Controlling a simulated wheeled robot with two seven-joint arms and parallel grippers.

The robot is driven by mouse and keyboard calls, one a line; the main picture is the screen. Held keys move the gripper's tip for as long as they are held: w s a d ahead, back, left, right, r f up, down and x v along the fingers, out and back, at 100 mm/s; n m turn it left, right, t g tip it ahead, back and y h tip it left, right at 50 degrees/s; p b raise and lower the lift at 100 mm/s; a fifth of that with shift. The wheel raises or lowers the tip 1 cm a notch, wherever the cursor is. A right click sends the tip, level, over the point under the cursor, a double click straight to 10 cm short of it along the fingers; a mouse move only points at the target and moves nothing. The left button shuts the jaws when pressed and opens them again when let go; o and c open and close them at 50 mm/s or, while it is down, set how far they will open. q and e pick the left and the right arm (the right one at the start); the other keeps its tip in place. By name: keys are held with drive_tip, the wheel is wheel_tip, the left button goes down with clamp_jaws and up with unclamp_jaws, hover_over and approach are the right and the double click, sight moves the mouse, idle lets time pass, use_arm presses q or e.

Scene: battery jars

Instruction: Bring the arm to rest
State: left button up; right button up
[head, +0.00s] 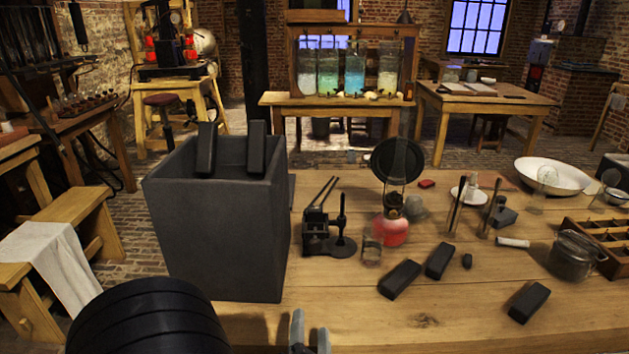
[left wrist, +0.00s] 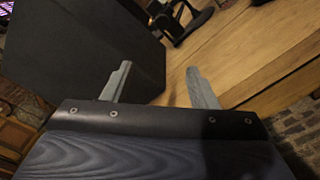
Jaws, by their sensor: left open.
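My left gripper (head: 310,338) shows at the bottom edge of the head view, its two grey fingertips apart over the near edge of the wooden table (head: 420,315). In the left wrist view the left gripper (left wrist: 159,82) is open, with nothing between its fingers. The side of the large dark grey jar (left wrist: 90,45) is close on its left there. In the head view this open-topped jar (head: 215,235) stands at the table's left end, and two black plates (head: 207,150) (head: 256,148) stick up from its top. My right gripper is in neither view.
Three black blocks (head: 400,279) (head: 440,261) (head: 529,302) lie on the table. A small black press (head: 318,232), a lamp with a red base (head: 391,230), a glass pot (head: 573,256) and a white basin (head: 553,176) stand farther back. The table's front middle is clear.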

use_arm(q)
drive_tip(key=s+a+f+n+g+y, duration=0.2)
drive_tip(key=a+n+g+y, duration=0.7)
drive_tip(key=a+n, duration=1.05)
drive_tip(key=s+a+f+n+g+h, duration=0.2)
drive_tip(key=s+a+n+g+h, duration=0.15)
drive_tip(key=s+n, duration=0.2)
drive_tip(key=s+a+f+n+g+h, duration=0.2)
drive_tip(key=s+a+n+g, duration=0.15)
drive_tip(key=s+n, duration=0.2)
drive_tip(key=s+d+r+n+t+h+p, duration=0.1)
drive_tip(key=d+r+n+h+p, duration=0.2)
drive_tip(key=r+n+p, duration=0.3)
drive_tip(key=s+d+r+n+t+h+p, duration=0.1)
drive_tip(key=d+r+n+t+h+p, duration=0.1)
drive_tip(key=r+n+p, duration=0.4)
wheel_tip(320, 180, up, 7)
drive_tip(key=d+n+h, duration=0.1)
drive_tip(key=n+h, duration=0.1)
drive_tip(key=n, duration=0.3)
drive_tip(key=shift+s+d+f+t+h+p, duration=0.2)
drive_tip(key=shift+t+h+p, duration=0.1)
drive_tip(key=shift+h, duration=0.05)
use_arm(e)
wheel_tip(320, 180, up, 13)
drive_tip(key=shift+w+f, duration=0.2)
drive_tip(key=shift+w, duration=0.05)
